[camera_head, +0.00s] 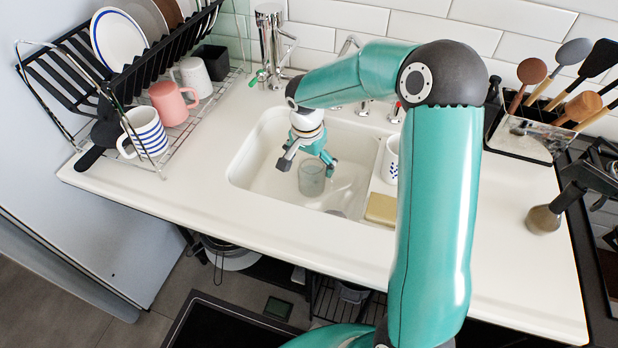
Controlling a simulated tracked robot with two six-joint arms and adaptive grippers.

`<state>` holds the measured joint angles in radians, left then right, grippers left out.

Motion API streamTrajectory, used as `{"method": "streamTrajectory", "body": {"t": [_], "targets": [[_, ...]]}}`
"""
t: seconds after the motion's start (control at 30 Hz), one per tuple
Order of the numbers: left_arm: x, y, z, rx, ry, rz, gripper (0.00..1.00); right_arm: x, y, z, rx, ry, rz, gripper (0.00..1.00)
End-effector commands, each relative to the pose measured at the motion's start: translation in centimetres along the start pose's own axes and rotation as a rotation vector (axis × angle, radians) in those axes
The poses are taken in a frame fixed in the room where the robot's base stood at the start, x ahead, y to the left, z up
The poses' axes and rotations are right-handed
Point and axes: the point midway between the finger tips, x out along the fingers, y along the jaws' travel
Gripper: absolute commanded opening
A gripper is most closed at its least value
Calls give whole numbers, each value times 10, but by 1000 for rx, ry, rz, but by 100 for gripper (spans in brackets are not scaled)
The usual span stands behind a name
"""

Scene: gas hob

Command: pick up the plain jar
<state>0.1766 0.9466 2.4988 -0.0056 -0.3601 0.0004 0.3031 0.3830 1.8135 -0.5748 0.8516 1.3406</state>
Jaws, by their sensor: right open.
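A plain grey see-through jar (311,179) stands in the white sink basin (250,180). My right gripper (309,162) reaches down into the sink from above. Its fingers are spread and open, one to the left of the jar's top and one to the right. The gripper covers part of the view just above the jar, and I cannot tell whether a finger touches it. My left gripper is not in view.
A dish rack (165,150) with a striped mug (147,133), a pink mug (173,103) and plates stands at the left. A sponge (381,209) and a white mug (391,160) sit right of the basin. A utensil holder (520,135) stands at the back right. The front counter is clear.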

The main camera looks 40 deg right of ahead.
Motion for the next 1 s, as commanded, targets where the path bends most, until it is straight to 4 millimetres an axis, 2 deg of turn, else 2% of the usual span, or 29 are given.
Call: {"method": "streamTrajectory", "body": {"t": [0.3, 0.6, 0.67, 1.0], "targets": [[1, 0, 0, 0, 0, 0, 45, 42, 3, -2, 2, -2, 3, 100], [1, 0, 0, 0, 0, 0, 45, 47, 3, -3, 3, -1, 0, 100], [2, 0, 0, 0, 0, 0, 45, 47, 3, -3, 3, -1, 0, 92], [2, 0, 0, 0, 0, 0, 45, 47, 4, -3, 4, -2, 1, 35]]}}
